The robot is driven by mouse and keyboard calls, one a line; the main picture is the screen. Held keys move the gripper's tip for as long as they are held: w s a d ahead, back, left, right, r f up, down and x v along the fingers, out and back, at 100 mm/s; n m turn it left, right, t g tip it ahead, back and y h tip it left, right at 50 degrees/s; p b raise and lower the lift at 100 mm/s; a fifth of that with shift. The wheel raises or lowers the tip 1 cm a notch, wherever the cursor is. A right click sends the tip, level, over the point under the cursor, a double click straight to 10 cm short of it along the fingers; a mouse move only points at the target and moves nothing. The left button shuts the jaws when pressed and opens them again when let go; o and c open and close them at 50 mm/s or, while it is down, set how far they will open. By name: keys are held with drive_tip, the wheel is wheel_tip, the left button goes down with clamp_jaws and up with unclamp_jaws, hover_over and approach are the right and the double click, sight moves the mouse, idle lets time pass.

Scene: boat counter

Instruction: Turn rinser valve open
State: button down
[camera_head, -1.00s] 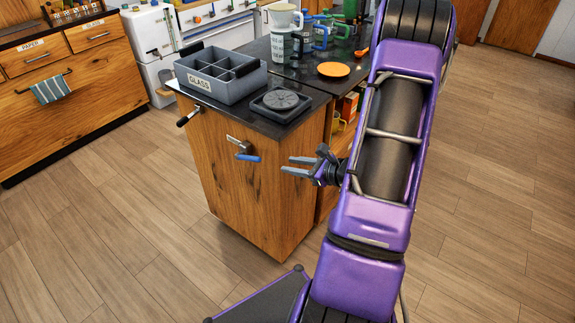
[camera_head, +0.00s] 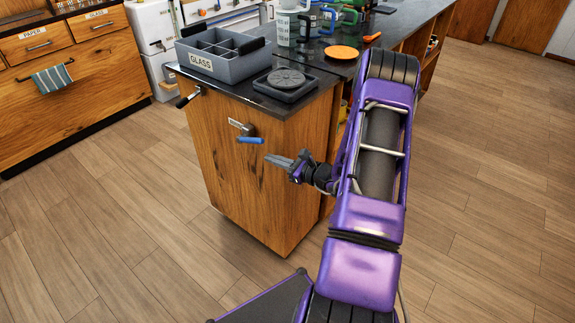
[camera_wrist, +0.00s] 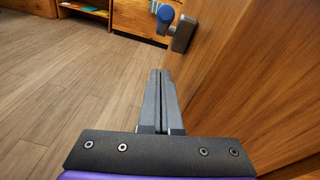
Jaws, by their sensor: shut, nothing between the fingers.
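The rinser valve is most likely the blue-handled lever (camera_head: 250,140) on a grey metal body on the wooden face of the counter's end; its small label is too small to read. Its blue handle lies about horizontal, pointing right. In the wrist view the blue handle end (camera_wrist: 166,14) shows at the top, beyond my fingertips. My gripper (camera_head: 268,159) is shut and empty, its fingers together (camera_wrist: 160,75). It sits just right of and below the handle in the head view, apart from it, beside the wooden panel.
A grey bin marked GLASS (camera_head: 222,66) and a black square rinser plate (camera_head: 286,84) rest on the dark countertop (camera_head: 325,72). A second lever with a black grip (camera_head: 188,97) juts from the counter's left corner. The wooden floor (camera_head: 130,210) is clear.

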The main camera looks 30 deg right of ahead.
sight(263, 140)
drive_tip(key=r, duration=0.1)
drive_tip(key=w+a+r, duration=0.1)
drive_tip(key=w+r, duration=0.1)
drive_tip(key=shift+a+r, duration=0.2)
drive_tip(key=shift+a, duration=0.15)
wheel_tip(263, 140, up, 2)
drive_tip(key=g+p, duration=0.1)
drive_tip(key=p, duration=0.2)
drive_tip(key=shift+w+h, duration=0.15)
drive_tip(key=shift+h, duration=0.15)
drive_tip(key=shift+w+a+r+g+p, duration=0.15)
drive_tip(key=shift+r+g+p, duration=0.5)
drive_tip(key=shift+p, duration=0.35)
drive_tip(key=shift+w+r+g+h, duration=0.25)
drive_tip(key=shift+h, duration=0.05)
drive_tip(key=shift+b, duration=0.3)
